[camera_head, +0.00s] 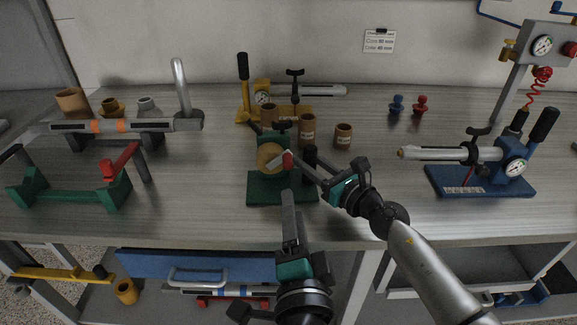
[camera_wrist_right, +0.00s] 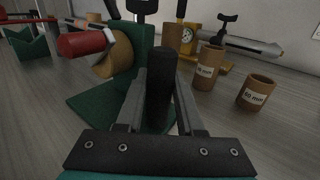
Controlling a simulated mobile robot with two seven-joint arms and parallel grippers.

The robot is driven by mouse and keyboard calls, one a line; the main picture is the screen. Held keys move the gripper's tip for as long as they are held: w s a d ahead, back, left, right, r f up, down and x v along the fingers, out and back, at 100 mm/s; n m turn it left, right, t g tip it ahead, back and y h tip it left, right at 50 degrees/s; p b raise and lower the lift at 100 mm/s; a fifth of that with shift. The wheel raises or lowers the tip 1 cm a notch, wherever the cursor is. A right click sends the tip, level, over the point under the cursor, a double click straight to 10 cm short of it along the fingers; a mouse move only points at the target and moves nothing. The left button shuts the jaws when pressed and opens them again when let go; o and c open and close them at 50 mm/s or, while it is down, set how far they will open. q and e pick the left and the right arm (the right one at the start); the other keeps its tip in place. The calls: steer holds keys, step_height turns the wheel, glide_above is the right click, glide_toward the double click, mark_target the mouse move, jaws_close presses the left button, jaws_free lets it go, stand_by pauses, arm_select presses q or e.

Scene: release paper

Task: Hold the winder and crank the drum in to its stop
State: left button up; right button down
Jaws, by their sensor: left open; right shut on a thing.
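The winder is a green stand on a green base plate (camera_head: 257,190) near the front middle of the bench. It carries a round tan drum (camera_head: 269,157) with a red crank knob (camera_head: 287,159) in front. In the right wrist view the red knob (camera_wrist_right: 85,42) is at upper left, beside the drum (camera_wrist_right: 112,55). My right gripper (camera_head: 314,164) is shut on the winder's upright black handle (camera_wrist_right: 159,88), at the stand's right. My left gripper (camera_head: 288,196) is open, just in front of the base and below the red knob, with its fingers seen nearly edge-on.
Labelled brown cups (camera_head: 343,136) stand behind and right of the winder. A yellow press (camera_head: 243,100) is behind them. A green stand with a red handle (camera_head: 70,190) is at left. A blue-based gauge device (camera_head: 480,180) is at right. The bench front edge is close below.

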mark_target(288, 168)
arm_select(q)
steer(key=w+n, duration=0.4)
steer(key=n, duration=0.1)
steer(key=w+n, duration=0.4)
steer(key=n, duration=0.1)
steer(key=w+a+n, duration=0.1)
steer(key=w+n, duration=0.3)
steer(key=n, duration=0.1)
stand_by(0.7)
jaws_close()
stand_by(0.4)
